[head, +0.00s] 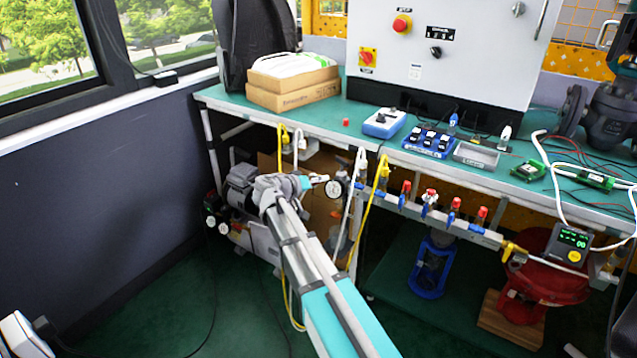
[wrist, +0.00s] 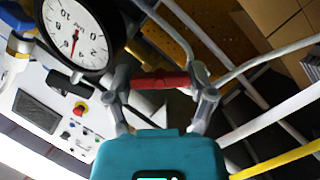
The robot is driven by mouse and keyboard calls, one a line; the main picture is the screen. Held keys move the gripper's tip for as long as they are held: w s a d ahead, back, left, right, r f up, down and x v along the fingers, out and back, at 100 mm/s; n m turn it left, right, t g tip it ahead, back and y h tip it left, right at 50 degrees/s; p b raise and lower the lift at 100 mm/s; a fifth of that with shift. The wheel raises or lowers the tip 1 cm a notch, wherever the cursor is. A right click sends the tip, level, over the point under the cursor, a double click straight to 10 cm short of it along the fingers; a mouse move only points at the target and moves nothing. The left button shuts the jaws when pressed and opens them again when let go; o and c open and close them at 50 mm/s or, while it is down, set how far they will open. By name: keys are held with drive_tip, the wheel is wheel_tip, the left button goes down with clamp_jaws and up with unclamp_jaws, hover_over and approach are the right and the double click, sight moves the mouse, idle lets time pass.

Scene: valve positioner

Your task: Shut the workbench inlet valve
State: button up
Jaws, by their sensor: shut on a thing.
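The inlet valve's red lever handle (wrist: 160,80) lies between the two grey fingers of my gripper (wrist: 161,84) in the wrist view. The fingers are shut on it, one at each side. The handle looks roughly level across that picture. A round pressure gauge (wrist: 76,38) with a white dial and red needle is close by at the upper left. In the head view my gripper (head: 317,180) is just left of the gauge (head: 334,189), below the workbench's front edge. The valve body is mostly hidden, and which way the handle points along the pipe cannot be told.
The workbench (head: 225,97) carries boxes (head: 290,98) and a blue device (head: 383,123). A manifold rail with several red and blue handles (head: 430,199) runs under its front edge, right of my gripper. A yellow hose (head: 365,222) hangs near my arm. Open floor lies left.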

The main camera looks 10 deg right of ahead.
drive_tip(key=shift+n, duration=0.3)
drive_tip(key=n+h+b, duration=0.2)
drive_tip(key=n+b, duration=0.1)
drive_tip(key=shift+f+g, duration=0.2)
drive_tip(key=shift+g, duration=0.1)
drive_tip(key=n+b, duration=0.1)
drive_tip(key=n, duration=0.1)
drive_tip(key=n+h+b, duration=0.1)
drive_tip(key=shift+r+n+h, duration=0.15)
drive_tip(key=shift+n+h, duration=0.15)
drive_tip(key=shift+n, duration=0.1)
idle(0.3)
drive_tip(key=o, duration=1.1)
drive_tip(key=shift+v, duration=6)
